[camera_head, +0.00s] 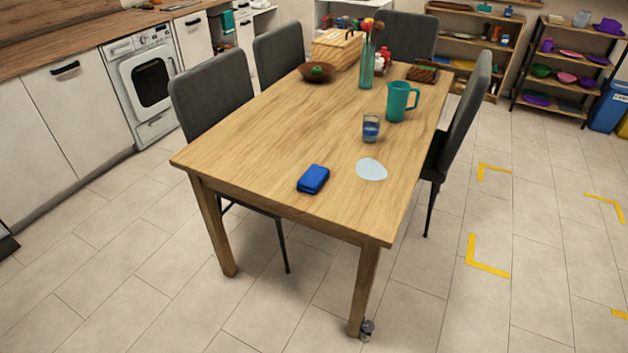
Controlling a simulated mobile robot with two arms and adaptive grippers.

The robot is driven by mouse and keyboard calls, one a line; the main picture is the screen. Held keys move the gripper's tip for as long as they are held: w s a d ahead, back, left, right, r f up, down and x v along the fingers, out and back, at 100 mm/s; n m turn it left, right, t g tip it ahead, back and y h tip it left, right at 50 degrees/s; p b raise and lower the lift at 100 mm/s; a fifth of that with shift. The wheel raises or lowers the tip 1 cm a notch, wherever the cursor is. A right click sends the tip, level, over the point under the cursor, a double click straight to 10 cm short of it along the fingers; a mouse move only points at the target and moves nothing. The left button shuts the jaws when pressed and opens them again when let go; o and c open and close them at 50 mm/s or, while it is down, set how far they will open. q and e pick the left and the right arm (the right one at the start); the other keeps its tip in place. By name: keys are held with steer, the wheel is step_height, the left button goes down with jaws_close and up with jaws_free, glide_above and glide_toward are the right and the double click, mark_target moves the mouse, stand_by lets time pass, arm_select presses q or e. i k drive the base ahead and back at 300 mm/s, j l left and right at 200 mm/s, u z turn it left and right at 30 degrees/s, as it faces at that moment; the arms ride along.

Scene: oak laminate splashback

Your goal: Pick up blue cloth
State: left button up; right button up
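A folded blue cloth (313,179) lies on the wooden table (245,150), close to its near edge and left of a pale spill. Nothing covers the cloth. Neither of my grippers shows clearly in the head view. A small grey and dark object (367,328) is at the foot of the near table leg; I cannot tell what it is.
Right of the cloth is a light puddle (371,169). Behind it stand a glass of blue liquid (371,128), a teal pitcher (397,102) and a flower vase (367,68). Grey chairs (212,98) flank the table. The floor in front is clear.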

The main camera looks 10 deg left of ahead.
mark_target(314, 178)
steer(key=i+j, duration=0.15)
steer(key=j, duration=0.15)
steer(key=i+j, duration=0.15)
steer(key=j, duration=0.15)
steer(key=i+j+z, duration=0.15)
steer(key=j+z, duration=0.2)
steer(key=i+j+z, duration=0.1)
steer(key=j+z, duration=0.65)
steer(key=i+j, duration=0.05)
